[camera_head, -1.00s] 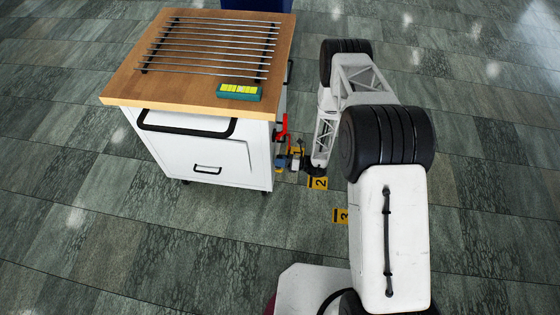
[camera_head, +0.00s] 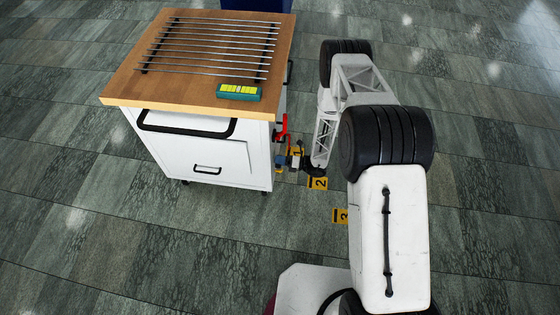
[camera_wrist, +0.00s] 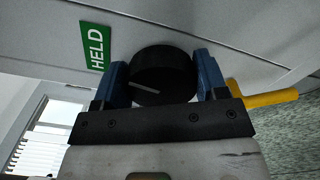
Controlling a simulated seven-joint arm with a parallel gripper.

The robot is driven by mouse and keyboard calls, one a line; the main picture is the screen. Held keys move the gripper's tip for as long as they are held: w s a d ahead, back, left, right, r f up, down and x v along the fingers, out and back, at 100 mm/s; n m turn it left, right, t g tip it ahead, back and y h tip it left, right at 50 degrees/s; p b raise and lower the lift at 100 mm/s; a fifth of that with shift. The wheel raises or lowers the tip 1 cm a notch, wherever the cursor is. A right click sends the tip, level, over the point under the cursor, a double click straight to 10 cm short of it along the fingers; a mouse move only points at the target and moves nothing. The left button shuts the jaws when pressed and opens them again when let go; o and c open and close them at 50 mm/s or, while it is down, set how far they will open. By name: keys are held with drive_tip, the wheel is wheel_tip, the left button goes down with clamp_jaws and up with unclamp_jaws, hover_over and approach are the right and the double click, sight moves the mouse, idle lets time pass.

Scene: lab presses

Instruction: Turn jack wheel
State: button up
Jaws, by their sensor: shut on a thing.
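The jack wheel is a black round knob (camera_wrist: 163,76) with a pale line on its face, in the wrist view. My gripper (camera_wrist: 161,70) has its two blue fingers on either side of this wheel and is shut on it. In the head view my gripper (camera_head: 288,161) is small, low at the right side of the white cabinet (camera_head: 197,147). The wheel itself cannot be made out there.
A green HELD label (camera_wrist: 95,47) is left of the wheel, and a yellow handle (camera_wrist: 265,97) is right of it. A red lever (camera_head: 283,128) is above my gripper. Yellow floor markers (camera_head: 318,183) lie nearby. The wooden top (camera_head: 125,88) carries metal rods and a green-yellow block (camera_head: 238,92).

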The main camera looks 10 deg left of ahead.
drive_tip(key=o, duration=0.9)
drive_tip(key=shift+d, duration=0.1)
drive_tip(key=shift+d, duration=3.8)
